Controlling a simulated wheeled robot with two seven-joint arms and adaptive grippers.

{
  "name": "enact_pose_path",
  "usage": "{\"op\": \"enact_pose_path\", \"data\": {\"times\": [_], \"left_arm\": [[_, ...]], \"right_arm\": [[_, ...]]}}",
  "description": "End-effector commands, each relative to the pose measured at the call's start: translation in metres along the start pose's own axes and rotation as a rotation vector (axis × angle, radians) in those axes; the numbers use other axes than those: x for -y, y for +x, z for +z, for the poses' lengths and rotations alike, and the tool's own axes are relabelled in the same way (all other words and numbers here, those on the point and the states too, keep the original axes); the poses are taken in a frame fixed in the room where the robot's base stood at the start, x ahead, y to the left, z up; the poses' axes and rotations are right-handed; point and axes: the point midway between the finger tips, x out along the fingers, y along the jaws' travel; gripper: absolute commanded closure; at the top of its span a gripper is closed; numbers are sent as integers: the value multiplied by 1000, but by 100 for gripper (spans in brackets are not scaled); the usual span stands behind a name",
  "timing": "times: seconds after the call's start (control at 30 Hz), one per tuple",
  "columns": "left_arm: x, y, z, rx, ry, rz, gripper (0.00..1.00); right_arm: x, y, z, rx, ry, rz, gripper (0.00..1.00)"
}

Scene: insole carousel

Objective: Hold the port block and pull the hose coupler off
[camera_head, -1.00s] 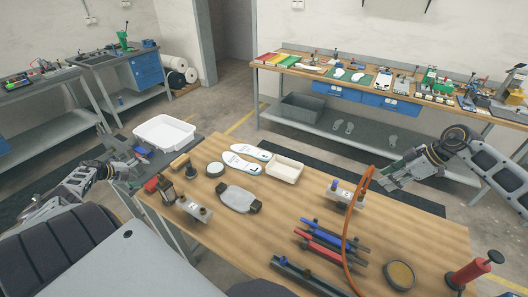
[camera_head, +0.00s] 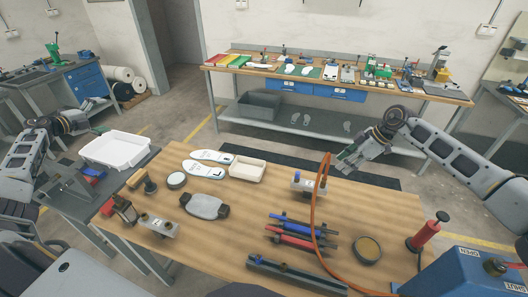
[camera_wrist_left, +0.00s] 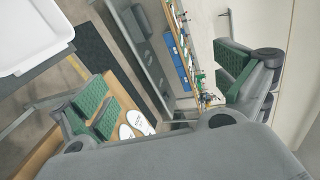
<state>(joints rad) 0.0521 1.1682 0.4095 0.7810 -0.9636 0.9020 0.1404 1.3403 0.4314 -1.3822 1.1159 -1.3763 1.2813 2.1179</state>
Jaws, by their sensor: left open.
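The port block (camera_head: 306,185), a small light metal block with a blue part on top, sits on the wooden table right of centre. An orange hose (camera_head: 315,215) arches up beside its right end. The hose coupler is too small to make out at the block. My right gripper (camera_head: 347,162) is above the table's back edge, right of the block and apart from it; I cannot tell how its jaws stand. My left gripper (camera_head: 68,190) is at the far left, off the table and far from the block. In the left wrist view it (camera_wrist_left: 170,95) is open and empty, its green pads wide apart.
A white tray (camera_head: 115,150) stands at the left. Insoles (camera_head: 205,162), a cream bin (camera_head: 248,169) and a second metal block (camera_head: 158,227) are on the table. Blue and red tools (camera_head: 300,235) lie in front of the port block. A blue box (camera_head: 465,275) stands front right.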

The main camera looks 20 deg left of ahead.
Motion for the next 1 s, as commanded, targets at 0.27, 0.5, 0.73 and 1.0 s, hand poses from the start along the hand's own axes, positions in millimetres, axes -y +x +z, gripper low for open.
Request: {"op": "enact_pose_path", "data": {"times": [0.27, 0.5, 0.73, 1.0], "left_arm": [[104, 2, 1, 14, 24, -135, 1], [189, -8, -3, 24, 47, -248, 1], [269, -24, -15, 27, 81, -355, 1], [338, -35, -43, 9, 165, -440, 1]], "right_arm": [[0, 0, 0, 0, 0, 0, 64], [0, 0, 0, 0, 0, 0, 64], [0, 0, 0, 0, 0, 0, 64], [0, 0, 0, 0, 0, 0, 64]]}}
